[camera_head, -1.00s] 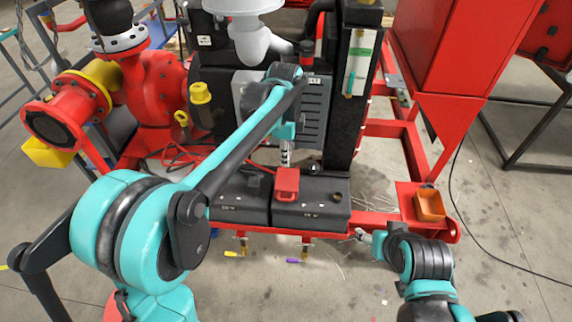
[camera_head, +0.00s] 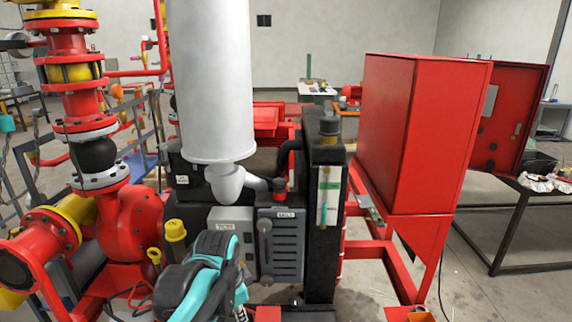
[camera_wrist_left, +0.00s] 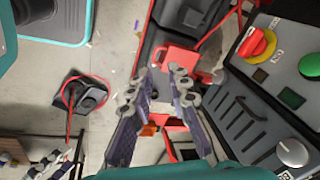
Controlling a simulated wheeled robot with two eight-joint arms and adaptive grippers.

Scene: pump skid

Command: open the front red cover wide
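A small red cover (camera_wrist_left: 178,58) sits on a dark box in the left wrist view, just beyond my left fingertips. In the head view only the top of a red piece (camera_head: 268,313), likely the same cover, shows at the bottom edge. I cannot tell whether its lid is raised. My left gripper (camera_wrist_left: 164,76) points at the cover with its fingers apart and nothing seen between the tips; whether it touches the cover is unclear. In the head view my left arm hides most of that gripper. My right gripper is out of view.
A grey panel with a red-yellow knob (camera_wrist_left: 257,45) and green button (camera_wrist_left: 285,98) lies close right of the gripper. The louvred grey box (camera_head: 281,245) stands behind my arm. A large red cabinet (camera_head: 415,135) stands right; red pipework (camera_head: 130,225) stands left.

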